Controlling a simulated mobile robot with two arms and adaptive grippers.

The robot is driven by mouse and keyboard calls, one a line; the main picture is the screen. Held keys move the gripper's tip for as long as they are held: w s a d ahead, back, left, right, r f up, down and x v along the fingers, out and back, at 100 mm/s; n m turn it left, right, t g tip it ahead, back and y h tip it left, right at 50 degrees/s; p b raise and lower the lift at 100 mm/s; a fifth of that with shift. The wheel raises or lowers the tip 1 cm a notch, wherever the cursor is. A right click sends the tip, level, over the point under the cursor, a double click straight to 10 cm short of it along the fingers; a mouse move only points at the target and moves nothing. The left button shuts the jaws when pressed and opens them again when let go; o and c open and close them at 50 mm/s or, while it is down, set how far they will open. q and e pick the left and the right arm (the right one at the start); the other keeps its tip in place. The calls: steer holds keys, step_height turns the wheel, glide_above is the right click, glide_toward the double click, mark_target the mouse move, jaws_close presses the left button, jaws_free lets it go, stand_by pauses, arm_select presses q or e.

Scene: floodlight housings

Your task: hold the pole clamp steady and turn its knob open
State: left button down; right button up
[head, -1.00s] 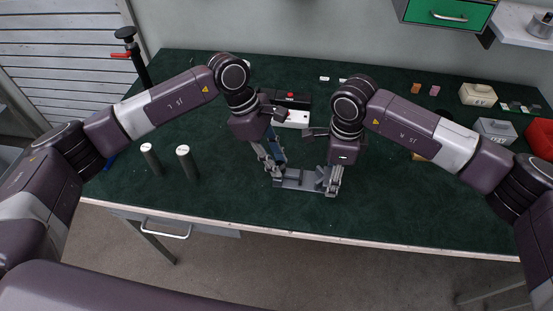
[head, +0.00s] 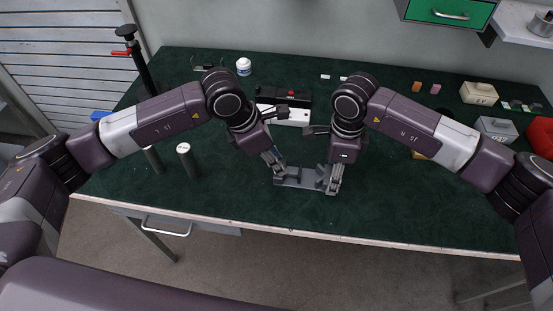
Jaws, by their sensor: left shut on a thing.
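The pole clamp appears to be the grey metal piece (head: 302,178) lying on the green bench top near its front edge, between my two grippers. My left gripper (head: 279,176) slants down from the upper left and is shut on the clamp's left end. My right gripper (head: 331,188) points down at the clamp's right end, with its fingers by that end. Whether its fingers close on the clamp is too small to tell. The knob cannot be made out and may be hidden by the fingers.
A black and white box (head: 290,115) with a red button stands behind the grippers. Two dark cylinders, one nearer (head: 187,159), stand at left. A white jar (head: 243,66) is at the back. Light boxes (head: 478,93) are at right. The front right bench is clear.

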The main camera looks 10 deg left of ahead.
arm_select(q)
steer(key=shift+w, duration=0.1)
stand_by(0.3)
steer(key=c, duration=1.6)
jaws_free()
steer(key=v, duration=1.2)
arm_select(e)
steer(key=o, duration=1.3)
